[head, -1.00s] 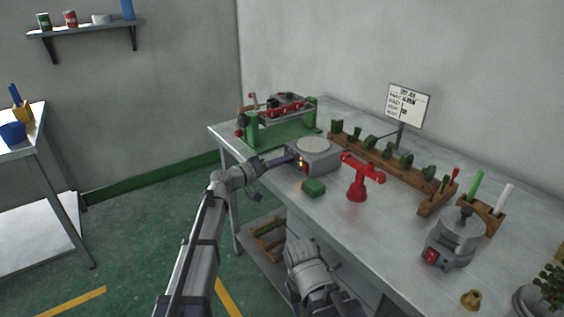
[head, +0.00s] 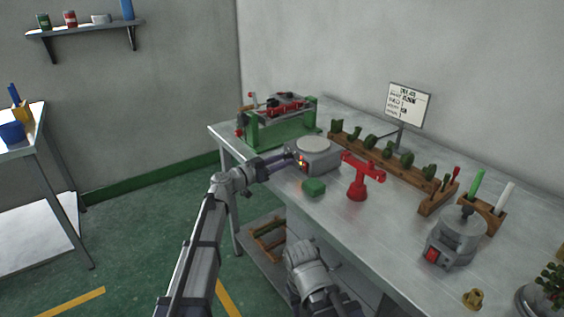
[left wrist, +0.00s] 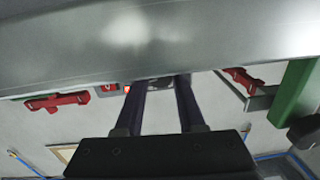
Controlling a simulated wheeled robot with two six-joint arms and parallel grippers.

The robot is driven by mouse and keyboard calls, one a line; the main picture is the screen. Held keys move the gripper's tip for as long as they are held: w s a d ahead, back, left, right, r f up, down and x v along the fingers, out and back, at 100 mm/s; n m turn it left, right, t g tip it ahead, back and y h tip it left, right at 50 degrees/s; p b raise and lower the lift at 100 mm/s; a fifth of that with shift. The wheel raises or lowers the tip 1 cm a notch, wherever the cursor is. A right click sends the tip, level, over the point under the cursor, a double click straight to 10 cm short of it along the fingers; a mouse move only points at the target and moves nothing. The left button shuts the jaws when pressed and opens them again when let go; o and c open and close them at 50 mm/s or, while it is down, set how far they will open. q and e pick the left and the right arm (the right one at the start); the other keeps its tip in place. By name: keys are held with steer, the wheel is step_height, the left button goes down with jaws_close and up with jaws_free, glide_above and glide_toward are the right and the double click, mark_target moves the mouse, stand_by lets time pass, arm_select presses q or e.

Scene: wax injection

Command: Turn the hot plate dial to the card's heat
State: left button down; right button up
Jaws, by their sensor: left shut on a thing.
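The hot plate (head: 329,162) is a grey box with a round pale top, on the workbench. My left gripper (head: 294,160) reaches its front from the left. In the left wrist view, my left gripper (left wrist: 160,88) has its two dark fingers on either side of a dark dial (left wrist: 160,84) and is shut on it. The fingers hide most of the dial, so I cannot tell its setting. A red switch (left wrist: 108,89) sits beside it. The card (head: 409,104) stands upright at the back of the bench; its writing is too small to read. My right gripper's fingers do not show.
A wooden rack (head: 378,158) runs along the back. A grey pot (head: 457,236) stands at the right.

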arm_select(q)
steer(key=shift+s+f+m, duration=0.1)
steer(key=shift+m, duration=0.8)
steer(key=c, duration=0.5)
jaws_free()
steer(key=shift+v, duration=3.9)
